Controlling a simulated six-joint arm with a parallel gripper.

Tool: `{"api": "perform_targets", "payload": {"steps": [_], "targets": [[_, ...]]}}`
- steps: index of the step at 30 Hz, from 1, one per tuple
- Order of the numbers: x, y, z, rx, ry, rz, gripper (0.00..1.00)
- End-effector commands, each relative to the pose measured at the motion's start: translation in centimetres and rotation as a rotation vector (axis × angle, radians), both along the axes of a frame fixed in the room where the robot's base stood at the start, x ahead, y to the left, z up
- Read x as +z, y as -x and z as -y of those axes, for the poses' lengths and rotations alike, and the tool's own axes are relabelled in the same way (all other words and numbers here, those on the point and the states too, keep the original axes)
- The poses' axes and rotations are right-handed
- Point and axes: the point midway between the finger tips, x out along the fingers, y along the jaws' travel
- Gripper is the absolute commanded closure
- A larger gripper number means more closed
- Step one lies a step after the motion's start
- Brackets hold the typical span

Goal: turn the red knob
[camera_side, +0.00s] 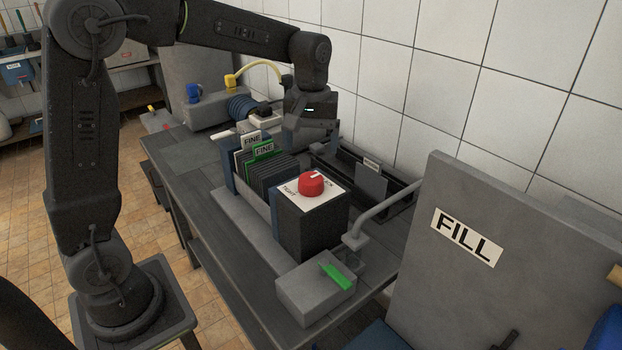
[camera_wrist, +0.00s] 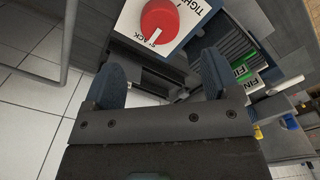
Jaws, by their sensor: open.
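The red knob (camera_side: 311,186) sits on a white plate (camera_side: 326,199) on top of a dark box (camera_side: 312,235). The plate reads "TIGHT" on one side and "SLACK", partly hidden, on the other. In the wrist view the red knob (camera_wrist: 160,19) is at the top, and its white mark points toward "SLACK". My gripper (camera_side: 304,140) is above and behind the knob in the side view, apart from it. In the wrist view my gripper (camera_wrist: 162,80) has its fingers spread with nothing between them; the knob lies beyond the fingertips.
Dark plates (camera_side: 268,177) with "FINE" tags stand in a row beside the box. A grey block with a green lever (camera_side: 337,276) is in front, near a bent grey pipe (camera_side: 385,211). A "FILL" panel (camera_side: 500,250) stands at the right. A tiled wall (camera_side: 440,90) closes off the back.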

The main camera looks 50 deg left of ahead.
Motion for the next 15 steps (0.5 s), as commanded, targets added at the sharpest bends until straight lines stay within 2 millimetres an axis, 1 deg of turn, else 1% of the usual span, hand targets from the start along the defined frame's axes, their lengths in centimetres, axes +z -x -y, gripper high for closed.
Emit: {"api": "perform_targets", "payload": {"steps": [1,3,9,12,15], "targets": [[-1.2,0.1,0.0,-0.001,0.001,-0.006,0.18],[-2.7,0.1,0.0,-0.001,0.000,-0.004,0.18],[-6.5,0.1,0.0,-0.002,0.000,-0.004,0.18],[-7.8,0.1,0.0,-0.002,0.000,-0.001,0.18],[-8.7,0.0,0.0,-0.002,0.000,0.000,0.18]]}}
